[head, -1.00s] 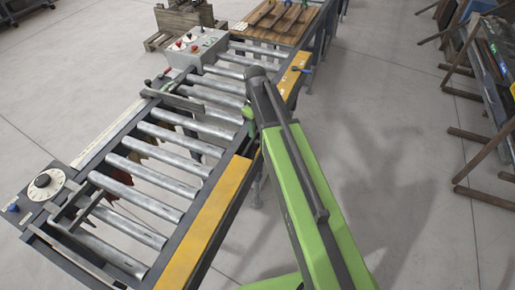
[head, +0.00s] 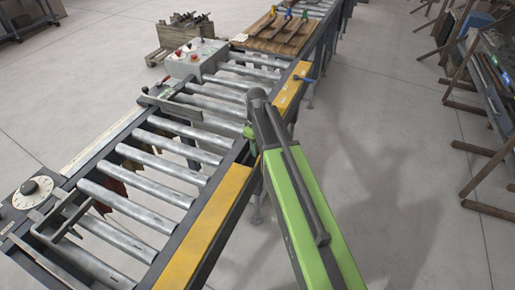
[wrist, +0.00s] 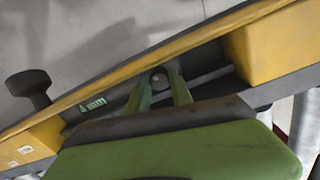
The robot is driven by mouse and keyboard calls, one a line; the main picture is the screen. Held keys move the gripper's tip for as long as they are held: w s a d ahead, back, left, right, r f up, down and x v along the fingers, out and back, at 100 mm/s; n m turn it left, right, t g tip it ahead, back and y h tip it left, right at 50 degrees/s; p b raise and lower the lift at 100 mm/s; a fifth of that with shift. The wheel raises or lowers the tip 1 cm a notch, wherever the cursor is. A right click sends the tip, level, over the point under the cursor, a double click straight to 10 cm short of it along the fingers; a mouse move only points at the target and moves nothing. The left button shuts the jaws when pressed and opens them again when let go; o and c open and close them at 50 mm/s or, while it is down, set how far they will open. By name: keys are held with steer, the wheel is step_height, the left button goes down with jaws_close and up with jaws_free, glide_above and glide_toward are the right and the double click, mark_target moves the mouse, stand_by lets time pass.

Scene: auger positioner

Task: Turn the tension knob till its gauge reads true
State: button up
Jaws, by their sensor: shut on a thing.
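My gripper (wrist: 160,92) is at the conveyor's near side rail, in the gap between two yellow covers. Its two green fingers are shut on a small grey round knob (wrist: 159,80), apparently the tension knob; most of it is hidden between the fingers. A dark strip with small green marks (wrist: 92,104) lies to the left of the fingers in the wrist view; it may be the gauge, but its reading is too small to make out. In the head view my gripper (head: 249,132) is mostly hidden behind my arm, and the knob cannot be seen.
The roller conveyor (head: 148,160) runs from front left to back right. A white dial with a black knob (head: 32,192) is at its far left. A grey control box (head: 197,58) stands on the far side. A black knob (wrist: 30,85) sticks out beside the rail.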

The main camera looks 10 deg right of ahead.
jaws_close()
steer(key=shift+d+n, duration=0.1)
steer(key=shift+n, duration=2.8)
steer(key=o, duration=0.9)
jaws_free()
steer(key=shift+r, duration=0.1)
